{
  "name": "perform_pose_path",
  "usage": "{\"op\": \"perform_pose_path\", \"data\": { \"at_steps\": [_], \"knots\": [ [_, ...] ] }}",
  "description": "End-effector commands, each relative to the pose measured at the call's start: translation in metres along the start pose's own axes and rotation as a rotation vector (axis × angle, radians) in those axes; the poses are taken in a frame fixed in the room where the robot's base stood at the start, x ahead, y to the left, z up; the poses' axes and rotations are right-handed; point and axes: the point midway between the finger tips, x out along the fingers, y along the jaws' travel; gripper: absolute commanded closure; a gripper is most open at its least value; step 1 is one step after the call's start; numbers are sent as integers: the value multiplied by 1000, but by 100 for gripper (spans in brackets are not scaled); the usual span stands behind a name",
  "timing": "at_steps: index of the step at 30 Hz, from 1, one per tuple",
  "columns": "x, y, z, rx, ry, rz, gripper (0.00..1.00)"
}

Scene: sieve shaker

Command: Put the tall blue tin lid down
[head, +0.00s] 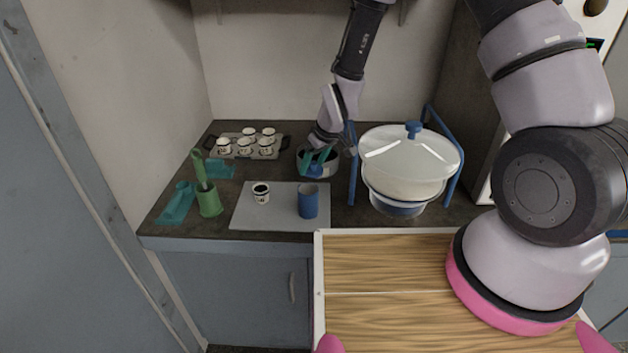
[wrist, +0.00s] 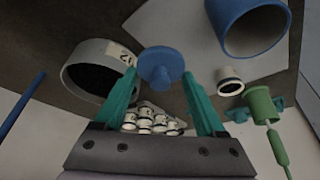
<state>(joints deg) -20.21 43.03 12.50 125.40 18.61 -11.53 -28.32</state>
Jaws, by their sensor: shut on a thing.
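My gripper (head: 317,160) is shut on the blue lid (head: 314,171), a small disc with a knob. In the wrist view the teal fingers (wrist: 161,75) stand on either side of the blue lid (wrist: 160,62). The tall blue tin (head: 308,203) stands upright on the grey mat (head: 265,216). It appears open-topped at the upper right of the wrist view (wrist: 252,24). The lid is apart from the tin, behind it in the head view. Whether the lid touches anything below cannot be told.
A round grey container (head: 330,168) with a pale label stands right by my gripper. A small white tin (head: 261,193) is on the mat. A rack of white tins (head: 245,150), a green holder (head: 209,202) and the blue-framed shaker (head: 405,165) surround it. The mat's left front is bare.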

Motion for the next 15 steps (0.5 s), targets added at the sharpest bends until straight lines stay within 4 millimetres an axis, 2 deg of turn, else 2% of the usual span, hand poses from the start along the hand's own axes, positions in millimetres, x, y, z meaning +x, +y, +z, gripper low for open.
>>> {"op": "perform_pose_path", "data": {
  "at_steps": [12, 15],
  "knots": [
    [49, 0, 21, 1, -2, -1, 89],
    [54, 0, 22, 0, 1, 1, 89]
  ]
}}
